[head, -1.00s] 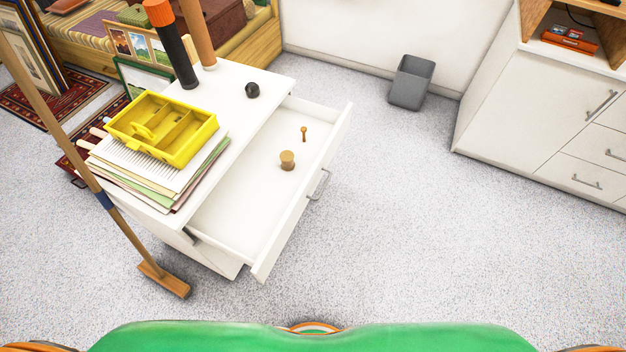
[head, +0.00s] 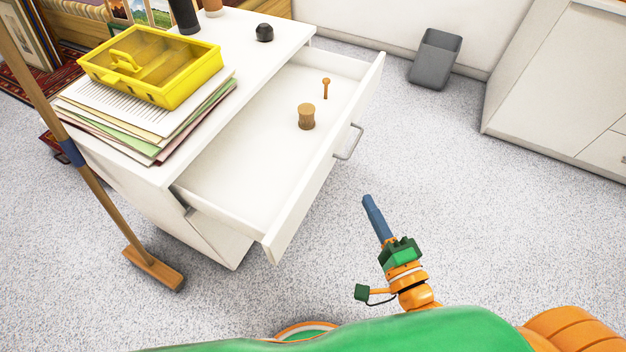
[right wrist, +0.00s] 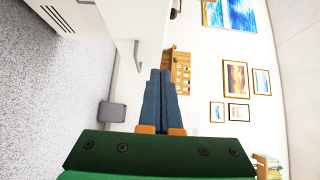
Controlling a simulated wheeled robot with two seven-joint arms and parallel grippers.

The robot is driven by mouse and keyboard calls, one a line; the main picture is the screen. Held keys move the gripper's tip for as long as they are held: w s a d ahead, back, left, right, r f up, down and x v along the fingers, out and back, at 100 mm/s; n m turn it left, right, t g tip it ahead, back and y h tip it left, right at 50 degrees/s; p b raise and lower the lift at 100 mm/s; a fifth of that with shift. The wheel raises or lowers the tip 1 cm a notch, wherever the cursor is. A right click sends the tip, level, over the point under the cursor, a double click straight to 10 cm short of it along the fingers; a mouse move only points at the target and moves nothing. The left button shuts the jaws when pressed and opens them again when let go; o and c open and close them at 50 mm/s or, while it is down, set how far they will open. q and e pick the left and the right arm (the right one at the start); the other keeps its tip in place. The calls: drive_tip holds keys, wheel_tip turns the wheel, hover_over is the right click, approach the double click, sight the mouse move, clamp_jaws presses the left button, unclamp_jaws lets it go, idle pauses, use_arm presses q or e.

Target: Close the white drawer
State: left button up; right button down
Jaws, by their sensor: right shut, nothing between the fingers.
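The white drawer (head: 230,185) stands pulled out of the white cabinet (head: 135,195) in the head view. A wooden spool-like piece (head: 307,117) and a small wooden peg (head: 326,87) lie in it. Its grey handle (head: 349,142) is on the front panel. My right gripper (head: 368,200) is shut and empty, below and right of the handle, apart from the drawer front. In the right wrist view its blue fingers (right wrist: 160,75) are together, with the drawer's edge and handle (right wrist: 137,57) just ahead and to the left. My left gripper is not in view.
A yellow organizer (head: 155,65) sits on stacked papers (head: 140,120) on the cabinet top, near a black round object (head: 264,32). A broom (head: 100,190) stands at the left. A grey bin (head: 436,58) is at the back wall. Floor right of the drawer is clear.

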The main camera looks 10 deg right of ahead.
approach(329, 148)
drive_tip(key=w+d, duration=0.2)
drive_tip(key=w, duration=0.1)
drive_tip(key=w+a, duration=0.2)
drive_tip(key=shift+w+a+b, duration=0.2)
drive_tip(key=shift+a+b, duration=0.1)
drive_tip(key=shift+b, duration=0.05)
drive_tip(key=shift+w+a, duration=0.15)
drive_tip(key=shift+a, duration=0.1)
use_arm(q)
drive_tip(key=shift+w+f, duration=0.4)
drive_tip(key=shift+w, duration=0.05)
